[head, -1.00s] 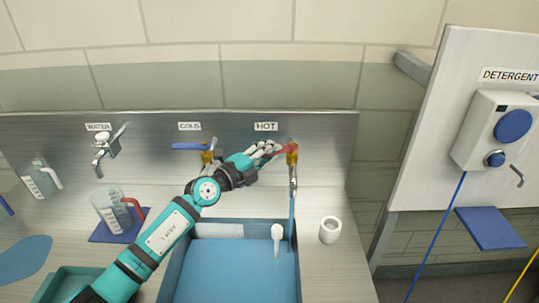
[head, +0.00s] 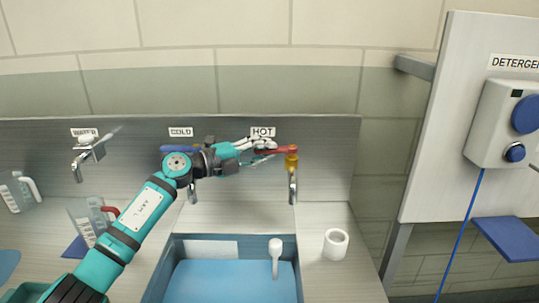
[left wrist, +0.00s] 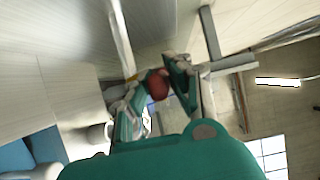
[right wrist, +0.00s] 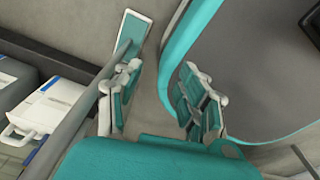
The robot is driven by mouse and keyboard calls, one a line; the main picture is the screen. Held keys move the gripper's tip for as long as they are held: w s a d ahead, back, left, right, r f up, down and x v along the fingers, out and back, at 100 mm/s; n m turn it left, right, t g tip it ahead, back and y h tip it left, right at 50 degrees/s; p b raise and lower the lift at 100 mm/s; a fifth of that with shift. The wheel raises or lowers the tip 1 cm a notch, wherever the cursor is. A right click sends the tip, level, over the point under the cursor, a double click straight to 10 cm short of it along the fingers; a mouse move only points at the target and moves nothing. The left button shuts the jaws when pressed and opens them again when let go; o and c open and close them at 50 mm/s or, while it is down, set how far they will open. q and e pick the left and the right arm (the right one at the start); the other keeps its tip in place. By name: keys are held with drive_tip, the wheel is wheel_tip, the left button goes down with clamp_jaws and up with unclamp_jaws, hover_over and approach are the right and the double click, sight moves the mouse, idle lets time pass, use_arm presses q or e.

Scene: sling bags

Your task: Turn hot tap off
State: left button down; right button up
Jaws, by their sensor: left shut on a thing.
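The hot tap (head: 292,163) is on the steel back panel under the HOT label (head: 263,132). It has a yellow body, a silver spout and a red lever (head: 283,149) pointing left. My left gripper (head: 262,146) is shut on the red lever's left end. In the left wrist view the lever's rounded red end (left wrist: 158,84) sits between the fingers. No water stream shows below the spout. My right gripper (right wrist: 160,95) appears only in the right wrist view, with its fingers apart and nothing between them.
A blue-lever cold tap, partly behind my left arm, is left of the hot tap. Below is a blue basin (head: 168,285) with a white-handled tool (head: 275,258). A white cup (head: 336,243) stands to its right. Jugs (head: 88,220) stand at left. A detergent dispenser (head: 505,125) hangs at right.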

use_arm(q)
drive_tip(key=c, duration=1.3)
unclamp_jaws()
drive_tip(key=shift+f, duration=0.1)
drive_tip(key=v, duration=1.2)
